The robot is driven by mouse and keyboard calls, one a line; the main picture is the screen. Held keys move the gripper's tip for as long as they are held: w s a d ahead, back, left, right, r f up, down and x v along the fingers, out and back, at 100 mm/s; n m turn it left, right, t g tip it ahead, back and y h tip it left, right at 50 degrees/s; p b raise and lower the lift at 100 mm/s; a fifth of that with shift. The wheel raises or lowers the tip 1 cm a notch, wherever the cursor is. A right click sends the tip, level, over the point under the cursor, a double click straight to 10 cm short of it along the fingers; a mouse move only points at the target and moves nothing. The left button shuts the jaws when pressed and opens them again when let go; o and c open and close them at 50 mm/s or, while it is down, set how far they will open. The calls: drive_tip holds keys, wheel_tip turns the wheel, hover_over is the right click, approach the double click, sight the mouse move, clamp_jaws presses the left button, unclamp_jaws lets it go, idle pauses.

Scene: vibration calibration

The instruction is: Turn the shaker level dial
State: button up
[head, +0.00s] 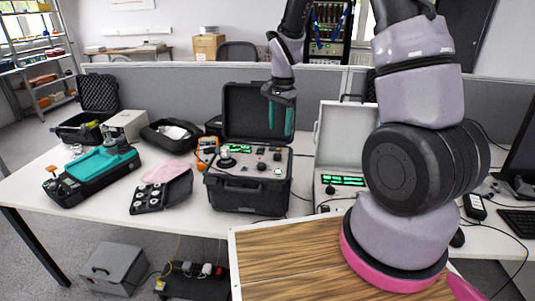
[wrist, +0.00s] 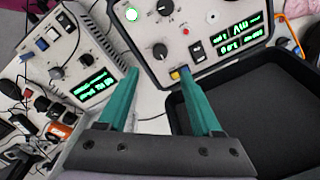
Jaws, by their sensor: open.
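The shaker unit is an open black case (head: 248,195) with a grey control panel on the table. Its panel also shows at the top of the wrist view (wrist: 218,16). Two black dials stand on it in the wrist view, an upper one (wrist: 166,7) and a lower one (wrist: 160,53). I cannot read which is the level dial. My gripper (head: 280,132) hangs above the panel, in front of the raised lid. Its teal fingers are apart and empty in the wrist view (wrist: 157,76), with the lower dial just beyond the tips, not between them.
The raised black lid (head: 242,108) stands behind the panel. A second case (head: 342,188) with a green display sits close to the right. A teal-topped device (head: 105,162) and a black block (head: 160,194) with round sockets lie to the left. Cables cross the table.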

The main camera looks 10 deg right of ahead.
sight(278, 155)
drive_tip(key=f, duration=1)
drive_tip(key=shift+w+a+f, duration=0.2)
drive_tip(key=shift+f, duration=0.05)
clamp_jaws()
